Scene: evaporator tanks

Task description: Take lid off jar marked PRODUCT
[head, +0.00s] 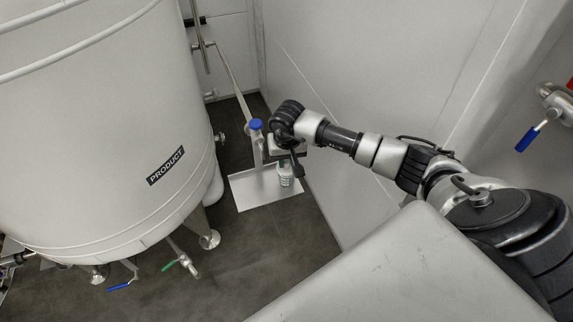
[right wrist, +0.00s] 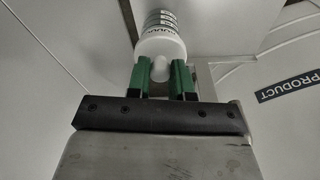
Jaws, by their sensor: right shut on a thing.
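The jar (right wrist: 161,20) shows beyond my right gripper in the right wrist view, with dark bands and lettering too small to read. Its white lid (right wrist: 161,45) is at the end facing the gripper, with no visible gap between them. My right gripper (right wrist: 160,72) has green fingertips on both sides of the lid's small knob (right wrist: 159,62) and is shut on it. In the head view, the right gripper (head: 288,158) is just above the small pale jar (head: 285,176), which stands on a metal plate (head: 248,188). My left gripper is not in view.
A large white tank (head: 105,120) marked PRODUCT fills the left. A blue-topped item (head: 256,125) stands left of my right gripper. A pale wall (head: 390,80) is close behind my right arm. Valves with green and blue handles sit under the tank. Dark floor is clear in front.

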